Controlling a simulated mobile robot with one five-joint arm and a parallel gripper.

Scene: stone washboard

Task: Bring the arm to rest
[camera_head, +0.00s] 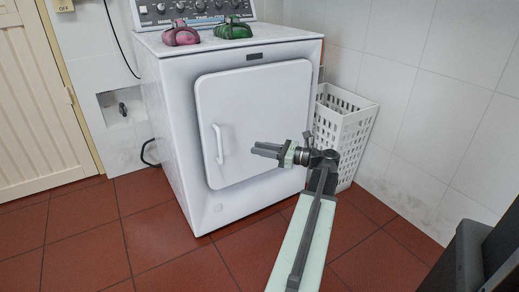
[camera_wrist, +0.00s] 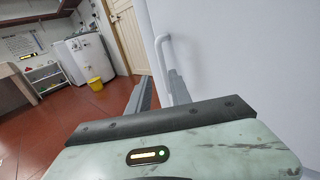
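My gripper (camera_head: 266,149) is in front of the white machine's door (camera_head: 255,115), with its fingers pointing left in the head view. They are to the right of the white door handle (camera_head: 218,144). The handle (camera_wrist: 161,48) rises beyond the fingertips, close to the right finger. The door looks shut. I cannot tell whether a finger touches the door or handle.
A white laundry basket (camera_head: 342,125) stands right of the machine by the tiled wall. A pink item (camera_head: 181,36) and a green item (camera_head: 233,30) sit on top. Red floor (camera_head: 85,225) is clear at left. A yellow bucket (camera_wrist: 95,83) is far off.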

